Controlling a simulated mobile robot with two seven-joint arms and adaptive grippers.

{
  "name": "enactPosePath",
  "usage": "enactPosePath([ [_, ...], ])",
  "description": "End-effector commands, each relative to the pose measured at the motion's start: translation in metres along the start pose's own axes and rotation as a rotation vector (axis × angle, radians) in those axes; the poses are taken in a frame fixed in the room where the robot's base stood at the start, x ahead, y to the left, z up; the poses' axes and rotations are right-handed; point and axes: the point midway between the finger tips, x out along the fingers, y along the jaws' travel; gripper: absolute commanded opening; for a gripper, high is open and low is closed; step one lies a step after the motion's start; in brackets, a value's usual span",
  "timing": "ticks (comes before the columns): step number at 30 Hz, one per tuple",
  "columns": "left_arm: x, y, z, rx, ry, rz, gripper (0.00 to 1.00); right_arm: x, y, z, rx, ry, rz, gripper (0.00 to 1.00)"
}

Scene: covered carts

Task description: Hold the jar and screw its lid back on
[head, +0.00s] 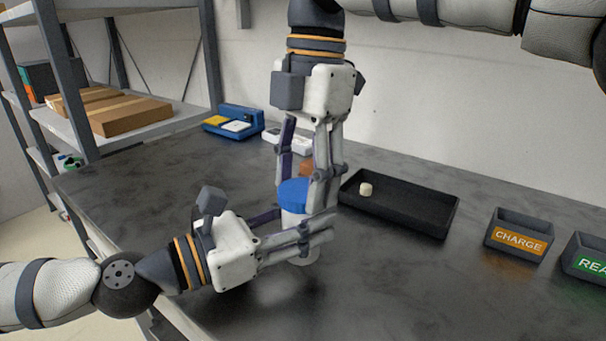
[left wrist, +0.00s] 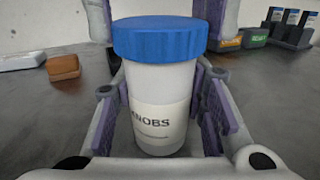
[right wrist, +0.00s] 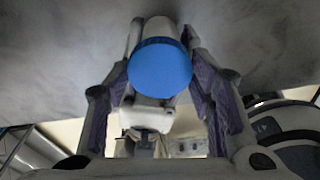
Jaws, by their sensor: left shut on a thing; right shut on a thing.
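The white jar (head: 293,222) stands upright on the dark table, with a "KNOBS" label (left wrist: 157,122) facing the left wrist camera. The blue lid (head: 294,192) sits level on the jar's mouth; it also shows in the left wrist view (left wrist: 160,38) and from above in the right wrist view (right wrist: 160,68). I cannot tell how tightly it is seated. My left gripper (head: 300,234) comes in from the side and is shut around the jar's body. My right gripper (head: 303,190) points straight down and is shut on the lid, a finger on either side. The fingers partly hide the jar in the head view.
A black tray (head: 425,222) with a small beige knob (head: 365,189) lies right of the jar. A brown block (left wrist: 63,67) is behind it. An orange-labelled CHARGE bin (head: 519,237) and a green-labelled bin (head: 588,262) stand at right. The front right table is clear.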

Motion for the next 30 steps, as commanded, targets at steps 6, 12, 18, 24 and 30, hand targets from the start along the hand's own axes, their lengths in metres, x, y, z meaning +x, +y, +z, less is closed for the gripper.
enactPosePath([
  [6,0.000,0.000,0.000,0.000,0.000,0.000,0.00,0.002,0.000,0.000,0.000,0.000,0.000,0.38],
  [12,0.000,0.000,0.000,0.000,0.000,0.000,0.00,0.006,0.000,0.001,-0.001,0.000,-0.001,0.38],
  [18,0.000,0.000,0.000,0.000,0.000,0.000,0.00,0.010,0.000,0.001,-0.001,0.000,-0.001,0.38],
  [24,0.000,0.000,0.000,0.000,-0.001,0.000,0.00,0.015,0.000,0.002,-0.001,0.000,-0.001,0.34],
  [30,0.000,0.000,0.000,0.000,-0.001,0.000,0.00,0.014,0.000,0.002,-0.001,0.000,-0.001,0.70],
])
